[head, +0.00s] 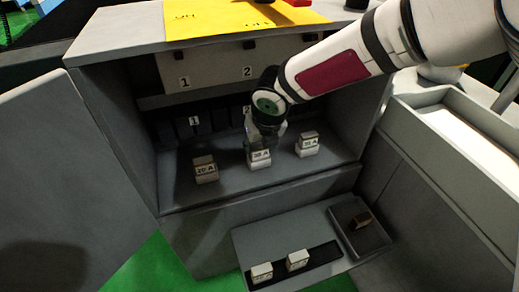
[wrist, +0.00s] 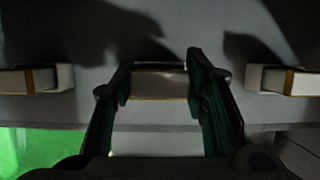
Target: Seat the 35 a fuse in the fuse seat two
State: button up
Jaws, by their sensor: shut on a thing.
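My gripper (wrist: 160,85) is shut on the middle block fuse (wrist: 159,84), one finger on each side of it. In the head view this fuse (head: 260,159) is pale, and its small label looks like 35 A, though I cannot read it surely. It is at the cabinet's lower shelf; I cannot tell whether it touches the shelf. The lower label 2 (head: 247,110), at the dark seat row behind, is partly covered by my gripper (head: 262,140). Seat two itself is mostly hidden. The seat by label 1 (head: 194,122) is dark and shows to the left.
A 20 A fuse (head: 205,169) stands left and another fuse (head: 307,145) right of the held one. Several small blocks lie in a grey tray (head: 345,262) below. The cabinet's side walls and upper ledge (head: 215,66) enclose the shelf.

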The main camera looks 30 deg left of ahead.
jog(key=o, duration=1.3)
jog(key=shift+f, duration=0.15)
jog(key=p+v, duration=0.5)
jog(key=v, duration=0.7)
